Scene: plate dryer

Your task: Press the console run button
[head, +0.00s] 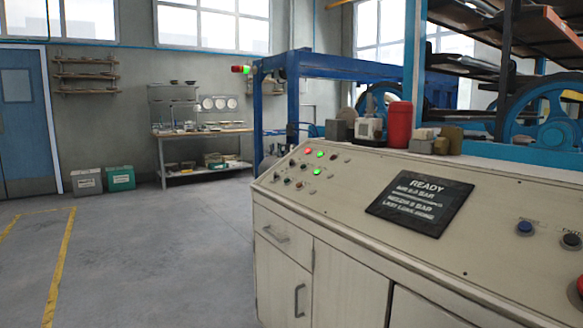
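The console (350,230) is a cream cabinet with a sloped top, filling the right of the head view. A dark screen (420,203) on it reads "READY" above smaller lines. To its right are a blue button (525,228) and a dark button (571,240). A red button (579,288) is cut off by the right edge. The labels by these buttons are too small to read surely, so I cannot tell which is the run button. Small red and green lamps (317,171) and knobs sit at the console's left end. My gripper is not in view.
A red canister (399,124) and several small boxes stand along the console's back edge. Behind is a blue machine frame (273,110) with large wheels and racks. A workbench (200,134) stands at the back wall. The grey floor (160,255) on the left is clear.

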